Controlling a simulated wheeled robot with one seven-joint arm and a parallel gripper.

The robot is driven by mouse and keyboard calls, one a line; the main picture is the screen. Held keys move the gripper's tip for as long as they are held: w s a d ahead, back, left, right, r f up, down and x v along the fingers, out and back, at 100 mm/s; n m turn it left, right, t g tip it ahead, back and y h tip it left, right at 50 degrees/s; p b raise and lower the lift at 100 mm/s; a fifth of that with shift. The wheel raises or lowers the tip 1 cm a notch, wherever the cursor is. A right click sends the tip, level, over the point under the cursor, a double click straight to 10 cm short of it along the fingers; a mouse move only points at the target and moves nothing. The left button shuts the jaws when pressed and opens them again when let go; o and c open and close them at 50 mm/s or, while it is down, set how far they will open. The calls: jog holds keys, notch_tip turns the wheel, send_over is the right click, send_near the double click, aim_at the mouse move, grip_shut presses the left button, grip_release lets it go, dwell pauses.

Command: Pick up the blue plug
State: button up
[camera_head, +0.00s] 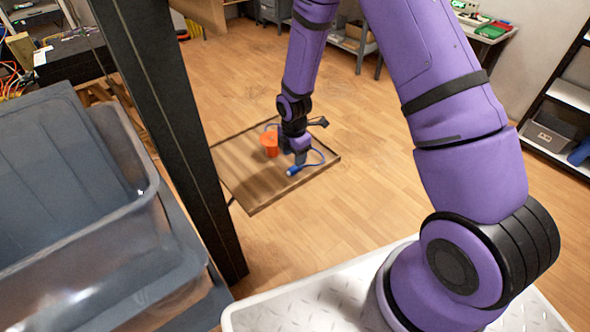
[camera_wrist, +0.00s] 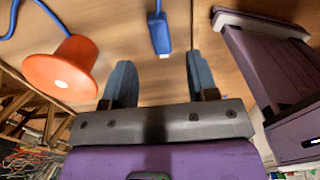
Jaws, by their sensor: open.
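The blue plug (camera_wrist: 158,34) shows in the wrist view at the top middle, on the wooden surface, with its pale metal tip toward my gripper. In the head view the blue plug (camera_head: 293,171) lies near the front edge of a low wooden table (camera_head: 254,208), with its blue cable curving behind it. My gripper (camera_wrist: 157,80) is open and empty, and the plug lies ahead of the gap between its two fingers. In the head view my gripper (camera_head: 299,156) is above the table beside the plug; its fingers are hard to make out there.
An orange cone-like object (camera_wrist: 62,68) stands left of my gripper, with a blue cable (camera_wrist: 40,14) by it; it also shows in the head view (camera_head: 270,143). Grey bins (camera_head: 90,235) and a dark post (camera_head: 172,130) stand at left.

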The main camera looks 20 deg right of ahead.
aim_at(295, 169)
jog(key=shift+d+f, duration=0.15)
jog(key=shift+f, duration=2.4)
grip_shut()
